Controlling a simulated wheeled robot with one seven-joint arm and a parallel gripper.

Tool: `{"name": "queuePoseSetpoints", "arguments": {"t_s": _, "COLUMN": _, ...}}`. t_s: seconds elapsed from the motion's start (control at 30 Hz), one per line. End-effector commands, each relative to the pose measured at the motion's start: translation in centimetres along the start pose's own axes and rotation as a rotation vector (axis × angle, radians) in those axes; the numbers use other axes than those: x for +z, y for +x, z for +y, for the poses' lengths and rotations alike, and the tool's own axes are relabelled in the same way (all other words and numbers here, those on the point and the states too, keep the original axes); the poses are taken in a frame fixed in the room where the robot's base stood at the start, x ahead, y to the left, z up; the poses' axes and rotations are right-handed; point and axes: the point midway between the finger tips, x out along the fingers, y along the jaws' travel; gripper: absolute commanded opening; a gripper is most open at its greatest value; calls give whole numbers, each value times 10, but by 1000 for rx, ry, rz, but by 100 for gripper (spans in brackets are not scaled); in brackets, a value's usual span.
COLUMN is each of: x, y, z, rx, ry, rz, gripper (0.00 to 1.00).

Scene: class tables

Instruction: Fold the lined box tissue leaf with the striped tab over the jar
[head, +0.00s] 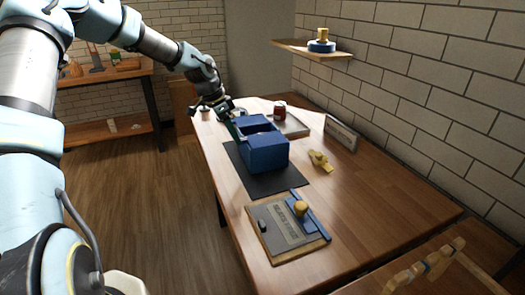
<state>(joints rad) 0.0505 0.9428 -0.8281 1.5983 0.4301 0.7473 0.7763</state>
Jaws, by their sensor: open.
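A blue box (266,155) stands on a dark mat (248,183) on the wooden table, with its top open toward the back. A thin green piece (234,130) rises along the box's left side; I cannot tell whether it is the tissue leaf. No striped tab or lining can be made out. My gripper (222,109) is open at the box's far left, close to the top of the green piece; contact cannot be judged. A small red and white jar (280,107) stands behind the box. The inside of the box is mostly hidden.
A dark-faced sign (340,134) and a yellow object (319,161) are to the right. A grey board with a blue bar (284,232) lies in front.

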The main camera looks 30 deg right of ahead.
Motion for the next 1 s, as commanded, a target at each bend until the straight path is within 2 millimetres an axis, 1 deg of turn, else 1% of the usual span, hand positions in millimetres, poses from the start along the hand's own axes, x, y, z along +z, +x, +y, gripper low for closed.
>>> {"name": "queuePoseSetpoints", "arguments": {"t_s": 0.2, "x": 12, "y": -12, "z": 0, "rx": -1, "ry": -1, "rz": 0, "gripper": 45}}
{"name": "queuePoseSetpoints", "arguments": {"t_s": 0.4, "x": 16, "y": -15, "z": 0, "rx": 1, "ry": 1, "rz": 0, "gripper": 45}}
{"name": "queuePoseSetpoints", "arguments": {"t_s": 0.57, "x": 15, "y": -20, "z": 1, "rx": 0, "ry": 1, "rz": 0, "gripper": 45}}
{"name": "queuePoseSetpoints", "arguments": {"t_s": 0.9, "x": 4, "y": -49, "z": 3, "rx": -3, "ry": 1, "rz": 0, "gripper": 45}}
{"name": "queuePoseSetpoints", "arguments": {"t_s": 1.0, "x": 3, "y": -53, "z": 3, "rx": -1, "ry": 0, "rz": 0, "gripper": 45}}
